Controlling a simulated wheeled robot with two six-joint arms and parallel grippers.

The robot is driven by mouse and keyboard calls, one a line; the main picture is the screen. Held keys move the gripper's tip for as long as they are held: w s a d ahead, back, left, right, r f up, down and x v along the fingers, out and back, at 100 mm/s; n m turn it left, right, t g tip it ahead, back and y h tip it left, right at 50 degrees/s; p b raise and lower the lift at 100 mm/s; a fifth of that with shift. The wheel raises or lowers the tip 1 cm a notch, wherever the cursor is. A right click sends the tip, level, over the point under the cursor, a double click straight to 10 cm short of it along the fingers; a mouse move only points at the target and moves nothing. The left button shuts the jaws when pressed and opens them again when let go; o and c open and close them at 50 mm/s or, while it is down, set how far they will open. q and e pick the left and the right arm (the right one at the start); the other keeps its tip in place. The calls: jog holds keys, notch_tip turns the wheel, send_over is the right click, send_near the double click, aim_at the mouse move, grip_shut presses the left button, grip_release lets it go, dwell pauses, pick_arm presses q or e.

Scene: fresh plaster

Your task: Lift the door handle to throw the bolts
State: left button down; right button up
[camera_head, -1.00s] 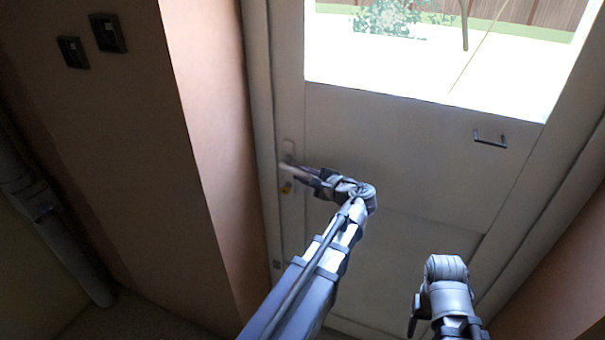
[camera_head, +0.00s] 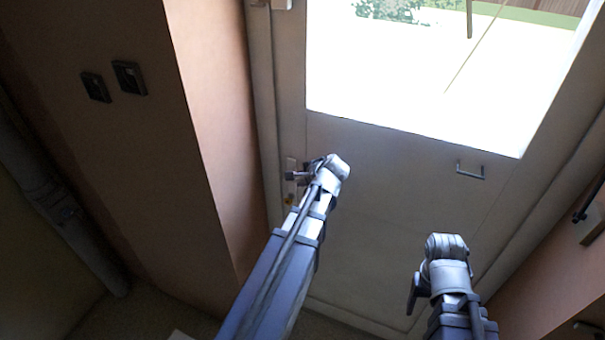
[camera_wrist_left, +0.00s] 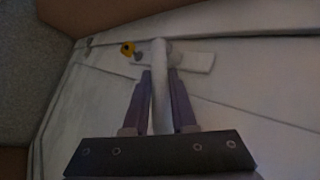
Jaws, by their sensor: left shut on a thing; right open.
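The white door handle lever (camera_wrist_left: 160,85) runs between the two fingers of my left gripper (camera_wrist_left: 162,78) in the left wrist view. It stands roughly square to its pale backplate (camera_wrist_left: 198,62). In the head view my left gripper (camera_head: 298,176) is at the backplate (camera_head: 291,164) on the door's left edge and hides most of the lever. The gripper is shut on the lever. My right gripper (camera_head: 414,294) is open, low in front of the door (camera_head: 385,235), apart from it.
A large window (camera_head: 420,80) fills the upper door. A small dark pull bar (camera_head: 470,171) is on the panel at right. A wall edge (camera_head: 205,130) stands close left of the frame, with two switches (camera_head: 129,77) beyond it. A dark fitting (camera_head: 587,208) is at far right.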

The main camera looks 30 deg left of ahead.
pick_arm(q)
jog(key=shift+a+r+h+p, duration=0.2)
jog(key=shift+r+h+p, duration=0.05)
jog(key=shift+h+p, duration=0.2)
jog(key=c, duration=0.7)
grip_release()
jog(key=shift+c, duration=0.2)
jog(key=shift+r, duration=0.1)
jog(key=p+v, duration=0.5)
jog(key=v, duration=0.2)
jog(key=shift+s+d+r+p, duration=0.2)
jog(key=shift+d+p, duration=0.05)
jog(key=shift+p, duration=0.1)
